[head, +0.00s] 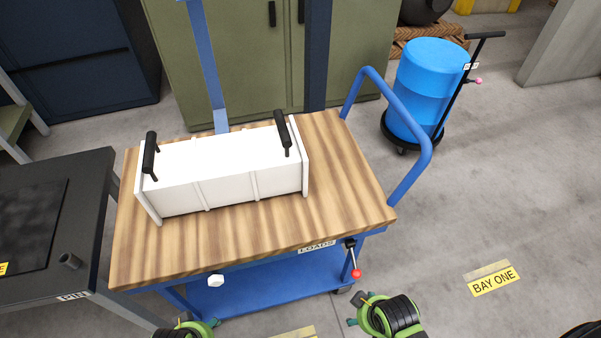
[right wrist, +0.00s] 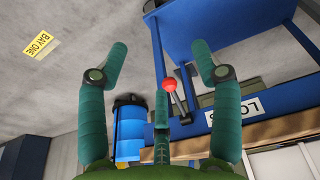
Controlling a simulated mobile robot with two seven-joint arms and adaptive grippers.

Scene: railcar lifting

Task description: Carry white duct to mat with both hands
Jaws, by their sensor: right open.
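The white duct (head: 225,172) lies lengthwise on the wooden top of a blue cart. It has a black handle at each end, a left one (head: 150,156) and a right one (head: 283,133). A flat black mat (head: 30,225) lies on the dark table at the left, partly cut off by the picture edge. My right gripper (head: 357,308) is in front of the cart, apart from the duct. In the right wrist view its teal fingers (right wrist: 160,60) are spread and empty. My left gripper (head: 185,332) barely shows at the bottom edge, so its fingers cannot be judged.
The cart's wooden top (head: 345,190) has free room right of the duct. A blue push handle (head: 415,140) rises at its right end. A red-knobbed lever (head: 355,270) sticks out in front. A blue drum (head: 425,85) stands on a dolly behind right.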

